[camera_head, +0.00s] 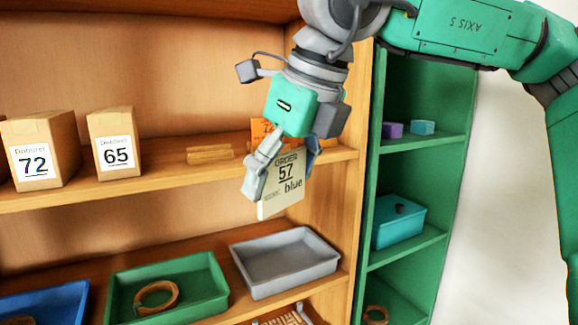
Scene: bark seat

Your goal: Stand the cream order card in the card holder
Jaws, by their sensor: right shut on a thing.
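The cream order card (283,190) reads "ORDER 57 blue". My right gripper (280,172) is shut on its upper part and holds it slightly tilted in front of the upper shelf's edge. A small slotted wooden block (209,154), which looks like the card holder, lies on that shelf. It is left of the card and apart from it. My left gripper is not in view.
An orange printed item (262,129) stands behind my right gripper, partly hidden. Boxes marked 72 (40,150) and 65 (114,143) stand on the left. Below are a grey tray (285,262) and a green tray (168,288) with a ring. A green cabinet (415,190) adjoins on the right.

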